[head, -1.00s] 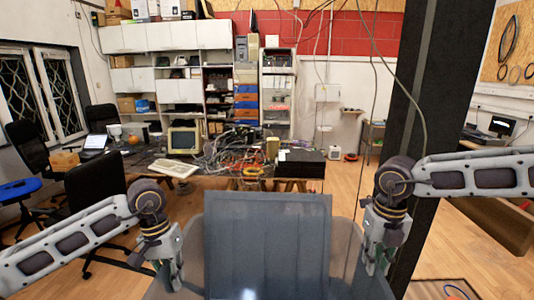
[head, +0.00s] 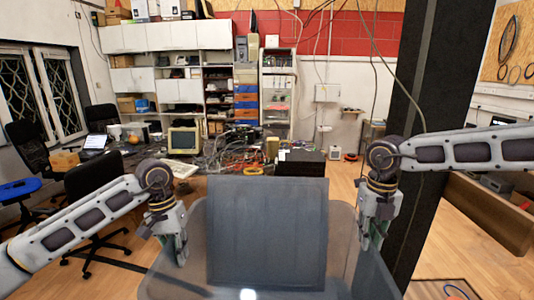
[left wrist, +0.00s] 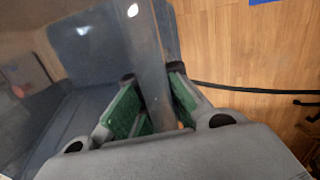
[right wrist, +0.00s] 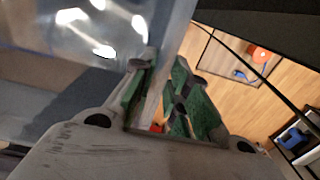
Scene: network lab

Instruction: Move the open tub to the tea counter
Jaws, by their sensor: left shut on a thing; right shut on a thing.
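The open tub (head: 340,235) is a translucent grey container in front of me at the bottom of the head view. A dark blue-grey panel (head: 267,230) stands upright in it or against it; I cannot tell which. My left gripper (head: 178,250) is shut on the tub's left wall, and the left wrist view shows the wall (left wrist: 152,75) between its green pads. My right gripper (head: 372,238) is shut on the tub's right wall, which also shows between the pads in the right wrist view (right wrist: 165,60). The tub's bottom is out of the head view. I cannot make out which surface is the tea counter.
A cluttered desk (head: 225,150) with a monitor (head: 184,140), cables and a black box (head: 300,162) stands ahead. A black pillar (head: 420,90) rises close on the right. Black chairs (head: 95,185) stand at the left. Wooden floor (head: 345,180) shows between desk and pillar.

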